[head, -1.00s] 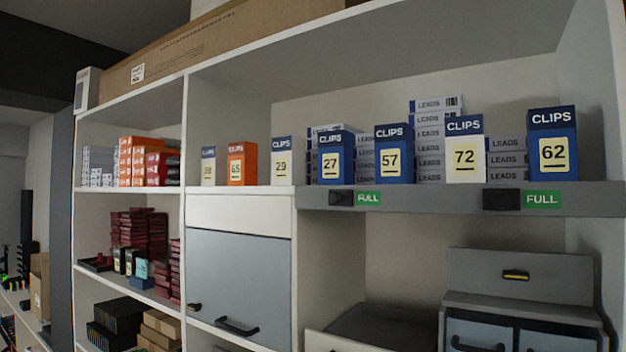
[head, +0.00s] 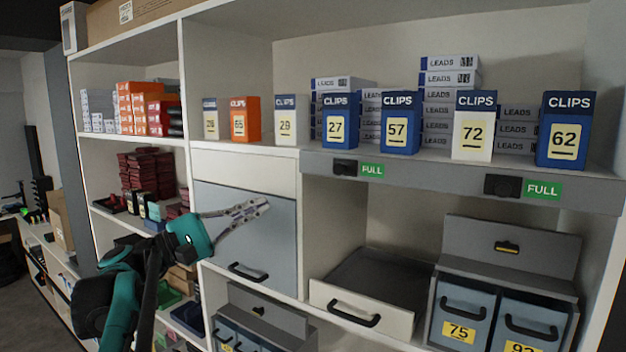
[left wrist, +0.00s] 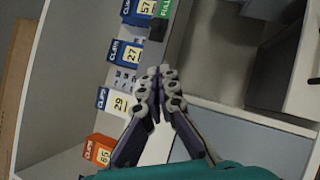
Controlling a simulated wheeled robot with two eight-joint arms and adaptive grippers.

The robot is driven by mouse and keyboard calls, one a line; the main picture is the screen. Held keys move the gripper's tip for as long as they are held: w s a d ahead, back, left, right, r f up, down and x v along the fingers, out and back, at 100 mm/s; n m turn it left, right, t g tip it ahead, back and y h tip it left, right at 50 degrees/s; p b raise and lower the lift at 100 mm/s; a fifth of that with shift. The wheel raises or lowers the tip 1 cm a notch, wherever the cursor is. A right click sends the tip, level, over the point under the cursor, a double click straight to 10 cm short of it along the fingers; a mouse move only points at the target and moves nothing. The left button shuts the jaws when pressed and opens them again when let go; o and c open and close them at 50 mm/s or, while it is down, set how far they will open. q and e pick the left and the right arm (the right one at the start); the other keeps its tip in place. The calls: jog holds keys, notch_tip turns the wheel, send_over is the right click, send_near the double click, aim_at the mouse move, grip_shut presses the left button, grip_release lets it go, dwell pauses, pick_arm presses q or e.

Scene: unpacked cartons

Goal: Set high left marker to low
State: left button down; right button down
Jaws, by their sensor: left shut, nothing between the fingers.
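The left marker (head: 345,167) on the upper shelf's grey edge strip is a dark block, with a green label reading FULL (head: 372,170) at its right. In the left wrist view the dark marker (left wrist: 159,29) shows near the top, beside the green label (left wrist: 164,8). A second dark marker (head: 502,185) with a green FULL label (head: 542,189) sits further right on the strip. My left gripper (head: 264,203) is shut and empty, below and left of the left marker, in front of the grey cabinet door. Its closed fingertips (left wrist: 166,72) also show in the left wrist view.
Numbered clips boxes, such as 27 (head: 340,121) and 62 (head: 565,131), stand along the shelf above the strip. An open drawer (head: 345,306) juts out below. Grey bins (head: 465,309) stand at the lower right. The space in front of the strip is clear.

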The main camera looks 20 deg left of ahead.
aim_at(342, 169)
pick_arm(q)
jog(key=s+d+p+x, duration=0.2)
jog(key=p+x, duration=0.2)
jog(key=x, duration=0.8)
jog(key=shift+w+d+r, duration=0.2)
jog(key=shift+w+r, duration=0.05)
jog(key=shift+r, duration=0.3)
jog(key=shift+w, duration=0.1)
